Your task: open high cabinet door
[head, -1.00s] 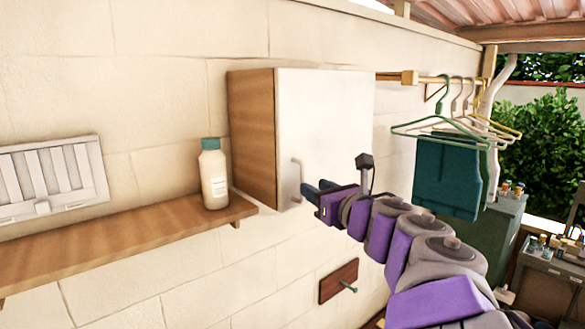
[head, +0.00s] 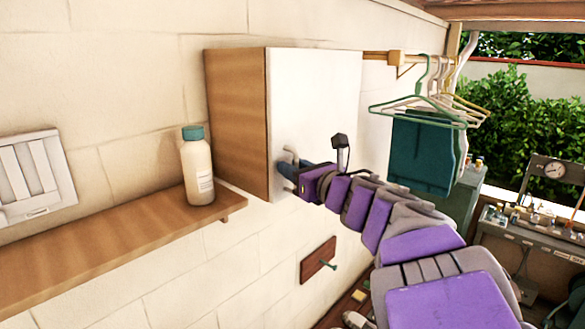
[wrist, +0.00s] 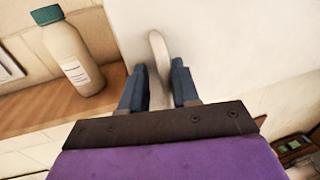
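The high cabinet (head: 236,125) is wall-mounted, with wooden sides and a closed white door (head: 325,105). Its pale vertical handle shows in the wrist view (wrist: 159,52), near the door's left edge. My gripper (head: 287,172) is at the door's lower left, at the handle. In the wrist view my two dark fingers (wrist: 158,85) are apart, one on each side of the handle's line, with visible gaps. The lower part of the handle runs down between them. In the head view the fingers cover most of the handle.
A white bottle with a green cap (head: 197,165) stands on the wooden shelf (head: 120,240) left of the cabinet. Hangers with a teal cloth (head: 421,155) hang from a rail on the right. A wooden hook plate (head: 317,259) is on the wall below.

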